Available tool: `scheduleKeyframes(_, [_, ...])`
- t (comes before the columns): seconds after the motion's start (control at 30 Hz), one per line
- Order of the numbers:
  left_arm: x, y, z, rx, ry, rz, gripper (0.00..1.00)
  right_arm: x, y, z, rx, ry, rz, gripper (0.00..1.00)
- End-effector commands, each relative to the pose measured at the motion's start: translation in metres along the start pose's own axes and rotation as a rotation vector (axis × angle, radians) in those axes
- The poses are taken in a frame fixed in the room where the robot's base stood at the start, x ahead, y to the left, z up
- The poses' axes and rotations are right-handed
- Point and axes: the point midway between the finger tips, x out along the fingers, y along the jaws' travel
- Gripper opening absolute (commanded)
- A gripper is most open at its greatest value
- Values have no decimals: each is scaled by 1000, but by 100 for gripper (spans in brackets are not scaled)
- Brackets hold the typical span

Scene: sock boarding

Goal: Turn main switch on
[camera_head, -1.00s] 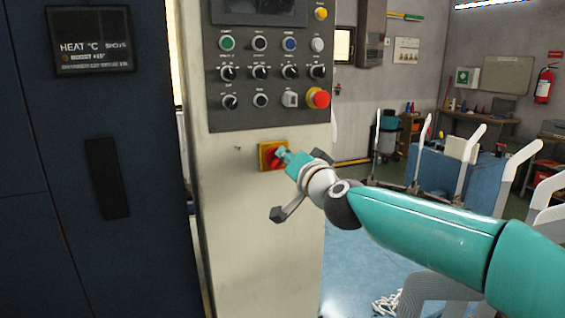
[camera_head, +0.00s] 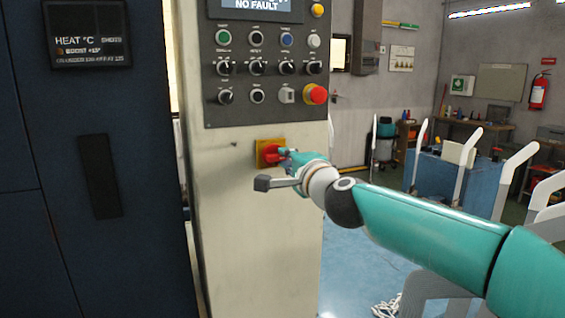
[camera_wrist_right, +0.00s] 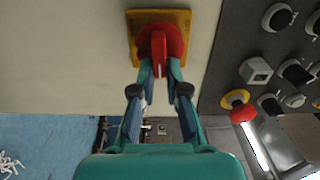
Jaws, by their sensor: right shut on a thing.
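The main switch (camera_head: 268,154) is a red rotary handle on a yellow square plate, low on the cream control column. In the right wrist view the red handle (camera_wrist_right: 159,45) stands between the two fingertips, with its grip bar lined up along the fingers. My right gripper (camera_head: 281,153) is shut on the red handle; its fingers (camera_wrist_right: 159,68) press on both sides of the bar. The small display (camera_head: 256,5) above the buttons is lit and reads "NO FAULT". My left gripper is not in view.
Above the switch is a dark control panel (camera_head: 240,115) with several knobs, buttons and a red emergency stop (camera_head: 316,94). A dark blue cabinet (camera_head: 110,240) with a heat display stands at left. Pale upright boards (camera_head: 462,170) stand at right.

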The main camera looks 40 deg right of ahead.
Motion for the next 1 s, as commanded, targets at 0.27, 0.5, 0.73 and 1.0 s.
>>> scheduleKeyframes(0.27, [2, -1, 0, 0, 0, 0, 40, 0, 1, -1, 50, 4, 0, 0])
scheduleKeyframes(0.5, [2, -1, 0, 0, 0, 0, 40, 0, 2, -1, 53, 4, 1, 0])
scheduleKeyframes(0.73, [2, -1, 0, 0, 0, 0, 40, 0, 2, -1, 52, 3, 2, 32])
scheduleKeyframes(1.0, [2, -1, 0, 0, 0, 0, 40, 0, 2, 0, 51, 1, 1, 39])
